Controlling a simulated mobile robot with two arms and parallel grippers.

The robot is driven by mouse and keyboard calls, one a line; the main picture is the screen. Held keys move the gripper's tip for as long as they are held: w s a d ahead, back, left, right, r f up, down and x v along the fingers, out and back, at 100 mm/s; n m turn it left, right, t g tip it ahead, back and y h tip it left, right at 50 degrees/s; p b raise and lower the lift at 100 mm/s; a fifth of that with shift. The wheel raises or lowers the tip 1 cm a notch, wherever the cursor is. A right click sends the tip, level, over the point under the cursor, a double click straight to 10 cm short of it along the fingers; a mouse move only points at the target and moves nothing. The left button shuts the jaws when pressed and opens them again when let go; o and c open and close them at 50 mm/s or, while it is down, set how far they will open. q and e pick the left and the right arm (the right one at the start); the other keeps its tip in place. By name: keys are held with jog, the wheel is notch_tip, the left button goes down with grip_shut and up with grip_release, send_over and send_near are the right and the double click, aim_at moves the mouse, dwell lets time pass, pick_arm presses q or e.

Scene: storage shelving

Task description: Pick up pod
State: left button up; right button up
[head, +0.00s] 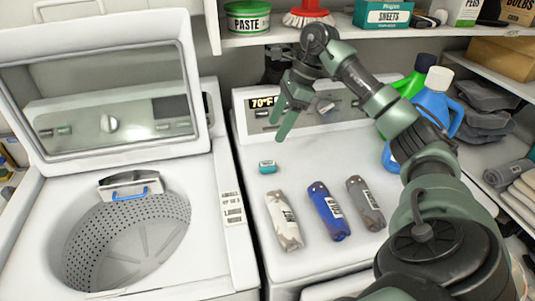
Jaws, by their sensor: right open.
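A small teal pod-like item (267,167) lies on the white top of the dryer-like machine (330,245), near its left edge. Its label is too small to read. My right gripper (280,129) is open and empty. It hangs above the back of the machine top, its fingers pointing down, a little behind and above the teal item and apart from it. My left gripper is not in view.
Several rolled pouches, one white (283,219), one blue (328,211) and one grey (366,203), lie in front of the teal item. Blue (437,107) and green (410,84) bottles stand at right. An open washer (125,235) stands at left. A shelf (330,33) runs above.

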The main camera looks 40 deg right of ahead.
jog(key=f+b, duration=0.1)
jog(key=f, duration=0.1)
jog(key=f+b, duration=0.4)
jog(key=f, duration=0.1)
jog(key=shift+w+a, duration=0.15)
jog(key=shift+w, duration=0.1)
jog(key=p+x, duration=0.1)
jog(key=x, duration=0.4)
jog(key=shift+f+p, duration=0.25)
jog(key=shift+p, duration=0.15)
jog(key=shift+w+a+f, duration=0.1)
jog(key=shift+a+f, duration=0.1)
jog(key=shift+f, duration=0.25)
grip_shut()
